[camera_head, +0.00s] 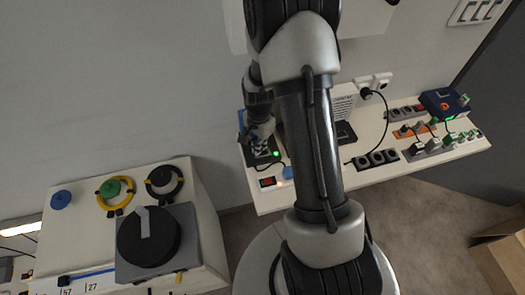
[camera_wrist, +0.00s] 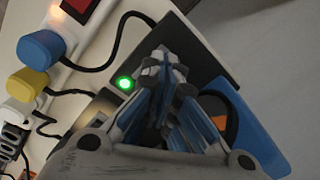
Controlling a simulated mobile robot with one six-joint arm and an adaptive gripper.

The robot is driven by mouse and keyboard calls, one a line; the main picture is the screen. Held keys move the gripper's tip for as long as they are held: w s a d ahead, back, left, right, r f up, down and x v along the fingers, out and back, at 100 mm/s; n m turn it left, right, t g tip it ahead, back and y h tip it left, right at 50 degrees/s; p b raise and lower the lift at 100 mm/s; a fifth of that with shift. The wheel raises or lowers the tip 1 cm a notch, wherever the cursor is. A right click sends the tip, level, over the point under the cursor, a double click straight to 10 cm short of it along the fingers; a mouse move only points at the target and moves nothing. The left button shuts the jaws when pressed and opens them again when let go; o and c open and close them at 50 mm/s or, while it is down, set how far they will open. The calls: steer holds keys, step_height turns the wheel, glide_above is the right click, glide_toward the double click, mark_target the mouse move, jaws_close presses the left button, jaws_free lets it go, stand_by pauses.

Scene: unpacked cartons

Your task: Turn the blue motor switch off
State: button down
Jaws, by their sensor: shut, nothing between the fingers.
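My gripper (camera_wrist: 165,68) is shut and empty in the wrist view, its fingertips over a dark box with a lit green lamp (camera_wrist: 125,83). A blue housing (camera_wrist: 262,135) with a dark, orange-edged part stands just right of the fingers and is partly hidden by them. I cannot tell its switch position or whether the gripper touches it. In the head view my gripper (camera_head: 262,140) points down at the left end of the white bench, with a bit of blue (camera_head: 241,119) beside it. A dark blue box (camera_head: 438,101) with a red-orange part stands at the bench's right end.
The white bench (camera_head: 262,197) carries a red rocker switch (camera_head: 268,182), black sockets (camera_head: 377,159), plugs and loose cables. Left stands a white box (camera_head: 75,235) with round buttons and a large black rotary knob (camera_head: 148,240). A cardboard carton (camera_head: 500,250) is at lower right.

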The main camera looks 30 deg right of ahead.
steer(key=shift+f+b, duration=0.5)
steer(key=shift+f, duration=0.2)
steer(key=shift+r, duration=0.1)
steer(key=shift+r+p, duration=2.6)
steer(key=shift+r, duration=0.85)
steer(key=shift+s+f, duration=0.1)
